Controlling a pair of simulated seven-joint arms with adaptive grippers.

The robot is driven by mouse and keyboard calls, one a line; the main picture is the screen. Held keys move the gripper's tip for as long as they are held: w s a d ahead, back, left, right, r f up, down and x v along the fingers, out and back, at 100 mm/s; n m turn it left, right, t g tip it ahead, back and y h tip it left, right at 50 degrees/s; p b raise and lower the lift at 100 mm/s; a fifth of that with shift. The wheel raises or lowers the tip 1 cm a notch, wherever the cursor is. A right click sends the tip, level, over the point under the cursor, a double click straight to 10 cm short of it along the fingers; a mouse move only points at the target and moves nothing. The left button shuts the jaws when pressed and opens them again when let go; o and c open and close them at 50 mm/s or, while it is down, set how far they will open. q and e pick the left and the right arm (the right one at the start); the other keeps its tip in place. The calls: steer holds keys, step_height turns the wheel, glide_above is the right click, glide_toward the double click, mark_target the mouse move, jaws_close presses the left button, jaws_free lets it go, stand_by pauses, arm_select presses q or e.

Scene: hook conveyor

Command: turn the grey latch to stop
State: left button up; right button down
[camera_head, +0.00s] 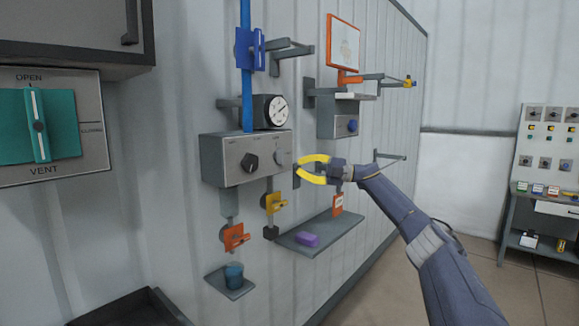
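A grey control box (222,160) is on the ribbed wall panel. Its front carries a black knob (250,162) and, to the right, a round grey knob (281,159), which looks like the grey latch. Any stop marking is too small to read. My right gripper (297,170) has yellow fingers and is just right of the box, near the grey knob. The fingers look parted with nothing between them. I cannot tell if a fingertip touches the box. My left gripper is not in view.
Above the box are a gauge (277,111) and a blue vertical pipe (246,90). Below are orange (235,238) and yellow (274,203) valves and a shelf with a purple block (307,240). A teal OPEN/VENT switch (39,126) is at far left.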

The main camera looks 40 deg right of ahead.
steer(key=shift+s+d+f, duration=0.1)
steer(key=shift+s+d, duration=0.35)
